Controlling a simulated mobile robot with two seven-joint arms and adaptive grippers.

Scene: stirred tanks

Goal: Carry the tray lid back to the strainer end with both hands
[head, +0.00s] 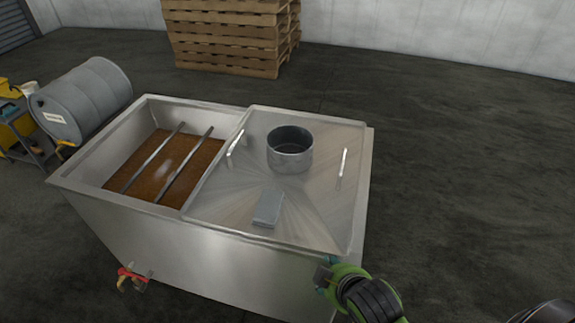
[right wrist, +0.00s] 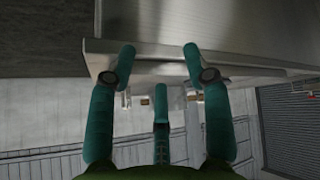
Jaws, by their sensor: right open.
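The tray lid (head: 315,205) is a flat steel sheet over the right half of the steel tank (head: 190,250). It has a left bar handle (head: 237,145) and a right bar handle (head: 343,168). A round metal pot-like strainer (head: 290,150) stands at its far middle, and a grey block (head: 268,207) lies near its front edge. My right gripper (head: 328,272) is beside the tank's front right corner, below the lid's level. In the right wrist view its teal fingers (right wrist: 160,75) are spread and empty, close to a steel edge (right wrist: 200,68). My left gripper is not in view.
The tank's open left half holds brown material (head: 190,160) under two dark bars (head: 155,155). A red-handled valve (head: 132,277) juts from the tank's front.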

